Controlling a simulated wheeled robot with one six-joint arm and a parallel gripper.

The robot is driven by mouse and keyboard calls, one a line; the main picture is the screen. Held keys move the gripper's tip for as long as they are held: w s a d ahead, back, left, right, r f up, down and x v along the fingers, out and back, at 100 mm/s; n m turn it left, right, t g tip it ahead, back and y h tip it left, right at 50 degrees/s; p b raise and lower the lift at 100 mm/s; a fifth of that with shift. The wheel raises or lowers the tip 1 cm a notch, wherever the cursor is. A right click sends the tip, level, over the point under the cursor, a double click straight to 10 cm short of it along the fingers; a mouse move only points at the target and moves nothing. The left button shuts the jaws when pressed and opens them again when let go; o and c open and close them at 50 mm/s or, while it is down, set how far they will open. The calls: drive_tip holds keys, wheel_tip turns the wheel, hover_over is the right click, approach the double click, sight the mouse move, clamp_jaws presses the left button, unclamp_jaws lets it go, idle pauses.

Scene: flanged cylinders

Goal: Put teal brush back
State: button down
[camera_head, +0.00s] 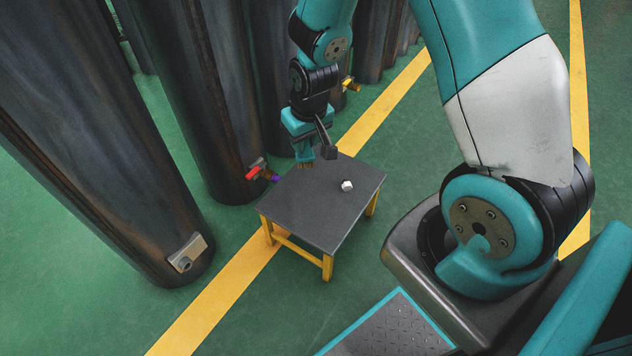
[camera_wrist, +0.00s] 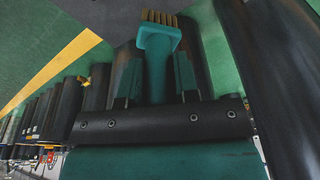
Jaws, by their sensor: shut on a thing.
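The teal brush (camera_wrist: 157,50) is in the wrist view, its handle between the two fingers of my gripper (camera_wrist: 157,78) and its tan bristles pointing away from the gripper. In the head view, my gripper (camera_head: 306,138) points down at the far edge of a small table (camera_head: 315,215) with a dark top and yellow legs. The brush bristles (camera_head: 304,164) show just below the gripper, near the table's far left corner. I cannot tell whether they touch the tabletop. The gripper hides most of the brush handle in this view.
A small white nut-like piece (camera_head: 347,186) lies on the table. Large dark cylinders (camera_head: 205,90) stand behind and left. A red-handled valve (camera_head: 256,172) sticks out beside the table, and a yellow-handled one (camera_head: 350,85) farther back. Most of the tabletop is clear.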

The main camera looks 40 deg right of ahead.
drive_tip(key=w+d+f+m+b, duration=0.1)
drive_tip(key=d+f+b, duration=0.2)
drive_tip(key=f, duration=0.9)
drive_tip(key=d+f+m+b, duration=0.1)
drive_tip(key=d+f+b, duration=0.3)
drive_tip(key=f, duration=0.8)
drive_tip(key=shift+w+b, duration=0.35)
drive_tip(key=shift+b, duration=0.25)
drive_tip(key=shift+s+b+x, duration=0.2)
drive_tip(key=shift+b+x, duration=0.4)
drive_tip(key=shift+x, duration=0.35)
drive_tip(key=shift+s+b+x, duration=0.2)
drive_tip(key=shift+b+x, duration=0.45)
drive_tip(key=shift+x, duration=0.3)
drive_tip(key=shift+s+b+x, duration=0.2)
drive_tip(key=shift+b+x, duration=0.4)
drive_tip(key=shift+x, duration=0.35)
drive_tip(key=shift+a+f+b, duration=0.1)
drive_tip(key=shift+f+b, duration=0.25)
drive_tip(key=shift+f, duration=0.4)
drive_tip(key=c, duration=0.8)
unclamp_jaws()
drive_tip(key=shift+r, duration=0.1)
